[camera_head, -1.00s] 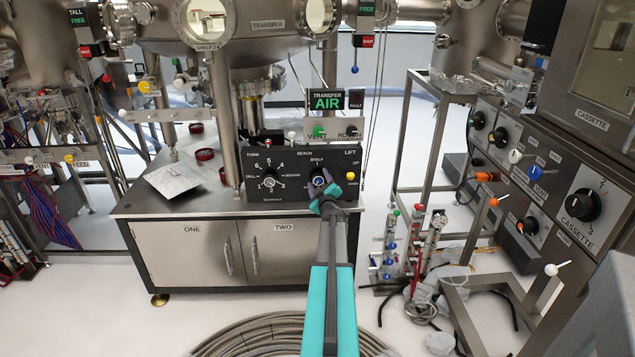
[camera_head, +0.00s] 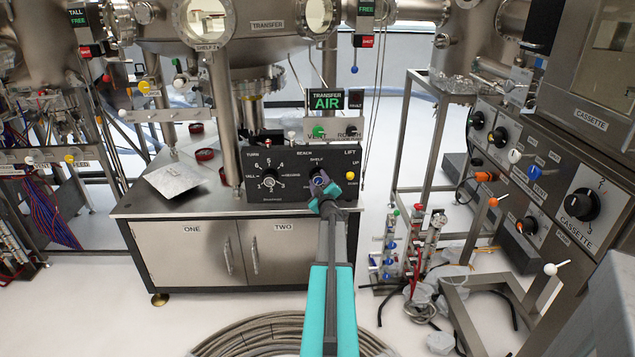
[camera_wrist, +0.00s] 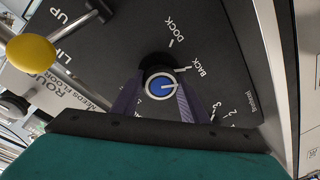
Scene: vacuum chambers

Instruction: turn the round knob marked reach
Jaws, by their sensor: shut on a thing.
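The reach knob (camera_head: 318,180) is a round knob with a blue centre and a white pointer line, on the dark control panel under the word REACH. In the wrist view the knob (camera_wrist: 161,86) sits between the two dark fingers of my gripper (camera_wrist: 158,103), which is shut on it. The pointer line points right, a little below the BACK mark; DOCK is higher up. In the head view my gripper (camera_head: 322,196) meets the panel from the front and partly hides the knob's lower side.
The turn knob (camera_head: 269,180) is left of the reach knob. The lift lever with a yellow ball (camera_head: 350,176) is close on the right; the ball (camera_wrist: 31,50) looms at left in the wrist view. The vent and rough controls (camera_head: 335,131) are above the panel.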

